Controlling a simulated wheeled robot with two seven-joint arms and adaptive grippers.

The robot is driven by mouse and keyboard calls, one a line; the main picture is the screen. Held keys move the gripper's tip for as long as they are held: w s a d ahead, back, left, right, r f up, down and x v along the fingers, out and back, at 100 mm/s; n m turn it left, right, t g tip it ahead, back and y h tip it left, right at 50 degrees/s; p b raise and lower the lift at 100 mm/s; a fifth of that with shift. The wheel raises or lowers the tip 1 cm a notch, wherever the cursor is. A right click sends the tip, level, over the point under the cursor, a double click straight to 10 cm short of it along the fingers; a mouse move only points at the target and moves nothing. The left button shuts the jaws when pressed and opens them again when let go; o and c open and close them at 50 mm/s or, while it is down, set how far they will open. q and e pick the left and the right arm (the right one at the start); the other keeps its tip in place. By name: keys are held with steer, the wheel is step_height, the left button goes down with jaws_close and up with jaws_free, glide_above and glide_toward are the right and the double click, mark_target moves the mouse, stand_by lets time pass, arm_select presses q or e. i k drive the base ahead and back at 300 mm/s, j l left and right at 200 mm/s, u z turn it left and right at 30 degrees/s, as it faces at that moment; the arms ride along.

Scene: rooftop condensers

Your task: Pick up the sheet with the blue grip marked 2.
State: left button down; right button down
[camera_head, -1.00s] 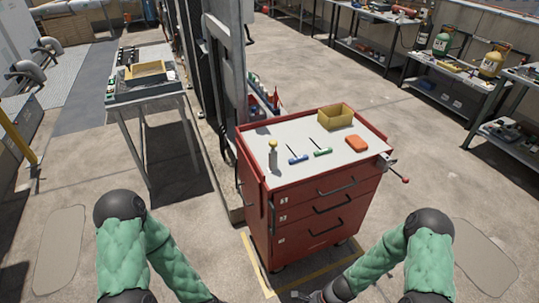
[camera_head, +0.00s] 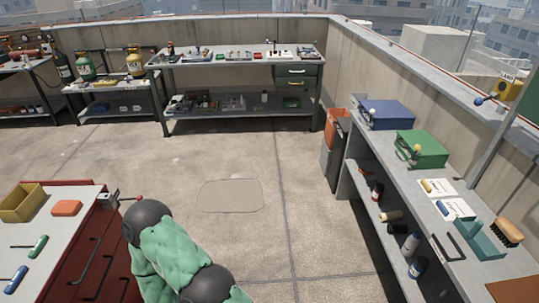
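Two white sheets lie near each other on the grey bench at the right. The nearer sheet (camera_head: 459,207) has a blue grip (camera_head: 442,208) at its left side. The marks on both are too small to read. Neither of my grippers is in view. Part of one of my green-sleeved arms shows at the lower left of centre, well away from the sheets.
The bench (camera_head: 408,180) also holds a blue case (camera_head: 387,114), a green case (camera_head: 421,149), a teal holder (camera_head: 482,242) and a brush (camera_head: 507,232). A red tool cart (camera_head: 100,262) stands at the lower left. The floor between cart and bench is clear.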

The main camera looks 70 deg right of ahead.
mark_target(455, 207)
steer(key=z, duration=3.9)
